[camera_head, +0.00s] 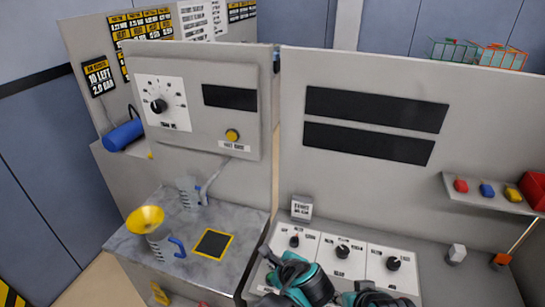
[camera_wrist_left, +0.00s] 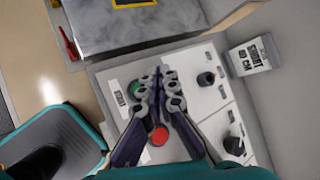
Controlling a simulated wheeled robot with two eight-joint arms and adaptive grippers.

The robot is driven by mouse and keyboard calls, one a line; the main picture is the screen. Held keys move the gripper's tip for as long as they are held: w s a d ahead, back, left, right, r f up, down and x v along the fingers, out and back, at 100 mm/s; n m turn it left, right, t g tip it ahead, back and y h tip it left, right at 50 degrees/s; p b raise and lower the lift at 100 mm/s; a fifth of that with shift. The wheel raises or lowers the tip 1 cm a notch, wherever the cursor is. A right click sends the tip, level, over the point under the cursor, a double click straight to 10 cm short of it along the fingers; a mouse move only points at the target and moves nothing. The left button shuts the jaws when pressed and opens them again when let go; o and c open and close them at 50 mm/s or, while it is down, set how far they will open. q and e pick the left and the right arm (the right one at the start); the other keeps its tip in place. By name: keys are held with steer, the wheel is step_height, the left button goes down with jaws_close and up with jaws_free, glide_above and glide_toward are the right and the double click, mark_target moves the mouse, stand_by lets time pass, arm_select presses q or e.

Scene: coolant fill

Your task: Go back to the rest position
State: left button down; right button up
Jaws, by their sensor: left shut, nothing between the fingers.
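My left gripper shows in the left wrist view (camera_wrist_left: 160,80) with its dark fingers together and nothing between them. It is over the left part of the control panel (camera_wrist_left: 205,100), beside a green button (camera_wrist_left: 134,92) and a red button (camera_wrist_left: 159,135). In the head view my left gripper (camera_head: 280,274) is at the bottom centre, in front of the control panel (camera_head: 318,250). My own teal and black parts hide much of the panel's front. Whether the fingers touch the panel I cannot tell.
A marble-topped bench (camera_head: 185,215) on the left holds a jug (camera_head: 159,244) with a yellow funnel (camera_head: 145,219) and a black square pad (camera_head: 212,244). A sign card (camera_head: 301,208) stands behind the panel. A shelf (camera_head: 490,194) with coloured items juts out at right.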

arm_select(q)
steer(key=shift+s+a+r, duration=0.1)
steer(key=shift+a, duration=0.3)
steer(key=s+a+r+n+h, duration=0.1)
steer(key=s+a+n+h, duration=0.1)
steer(key=s+a+n, duration=0.3)
steer(key=s+a+r+n+g+h, duration=0.1)
steer(key=s+a+n, duration=0.5)
steer(key=a+n, duration=0.6)
steer(key=shift+a+r+n+h, duration=0.15)
steer(key=shift+r+n+h, duration=0.25)
steer(key=shift+n, duration=2.2)
steer(key=shift+s+f, duration=0.1)
